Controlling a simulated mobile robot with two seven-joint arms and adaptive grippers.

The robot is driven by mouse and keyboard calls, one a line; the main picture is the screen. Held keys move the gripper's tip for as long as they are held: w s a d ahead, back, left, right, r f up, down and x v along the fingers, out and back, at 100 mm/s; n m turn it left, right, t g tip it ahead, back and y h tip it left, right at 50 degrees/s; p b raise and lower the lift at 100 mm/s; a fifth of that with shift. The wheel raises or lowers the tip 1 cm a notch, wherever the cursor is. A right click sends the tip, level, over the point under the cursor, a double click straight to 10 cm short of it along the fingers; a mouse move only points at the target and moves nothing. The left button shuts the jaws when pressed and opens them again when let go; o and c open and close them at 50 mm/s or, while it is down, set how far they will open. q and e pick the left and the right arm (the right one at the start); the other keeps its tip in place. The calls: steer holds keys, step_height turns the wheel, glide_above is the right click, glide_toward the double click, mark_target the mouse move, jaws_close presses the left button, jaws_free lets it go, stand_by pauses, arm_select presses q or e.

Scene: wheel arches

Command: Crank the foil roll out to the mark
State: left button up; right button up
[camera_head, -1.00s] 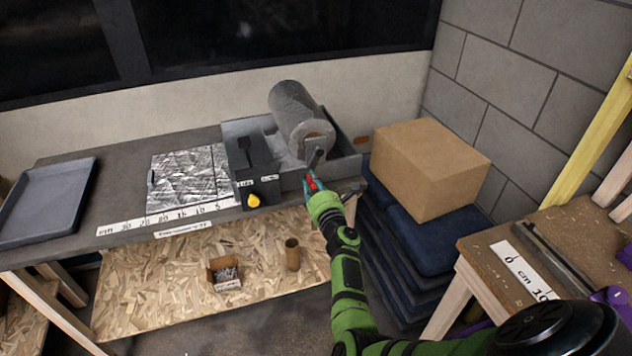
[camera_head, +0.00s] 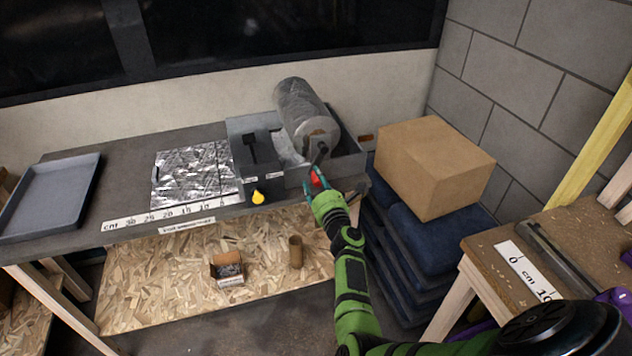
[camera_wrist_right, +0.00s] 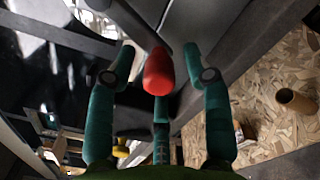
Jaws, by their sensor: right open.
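The foil roll (camera_head: 303,106) sits in a grey cradle (camera_head: 350,163) at the right end of the bench. A crank with a red handle (camera_head: 316,179) hangs at the roll's near end. Foil (camera_head: 190,176) lies flat on the bench behind a centimetre scale (camera_head: 165,214), left of a dark feed block (camera_head: 251,158) with a yellow knob (camera_head: 257,197). My right gripper (camera_head: 314,183) is at the crank. In the right wrist view, the red handle (camera_wrist_right: 157,72) stands between its open teal fingers (camera_wrist_right: 160,75), with gaps on both sides. My left gripper is out of view.
A grey tray (camera_head: 50,197) lies at the bench's left end. A cardboard box (camera_head: 432,165) sits on dark blue padding to the right. A small open box (camera_head: 227,268) and a brown tube (camera_head: 295,251) stand on the lower shelf. Another bench (camera_head: 560,235) stands at right.

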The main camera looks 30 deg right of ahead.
steer(key=v, duration=0.7)
steer(key=shift+a, duration=0.2)
steer(key=s+a+f+n+g+y, duration=0.2)
steer(key=a+f+n, duration=0.3)
steer(key=f+n, duration=0.3)
steer(key=s+a+f+n+g+y, duration=0.2)
steer(key=s+a+f+n+g, duration=0.15)
steer(key=f+n, duration=0.45)
steer(key=s+a+f+n+g+y, duration=0.1)
steer(key=s+a+f+n+g, duration=0.15)
steer(key=s+f+n, duration=0.45)
steer(key=s+a+f+n+g, duration=0.1)
steer(key=s+a+f+n, duration=0.3)
steer(key=f, duration=0.5)
steer(key=s+f+n+g, duration=0.2)
steer(key=s+f+n, duration=0.2)
steer(key=s+n, duration=0.3)
steer(key=s+d+f+n+g, duration=0.1)
steer(key=s+f+n+g, duration=0.2)
steer(key=s+n, duration=0.4)
steer(key=s+d+f+n+g+h, duration=0.1)
steer(key=s+f+n, duration=0.5)
steer(key=s, duration=1.3)
steer(key=shift+s+n+g, duration=0.3)
steer(key=shift+n+g, duration=0.2)
steer(key=shift+g, duration=0.3)
steer(key=shift+d, duration=0.15)
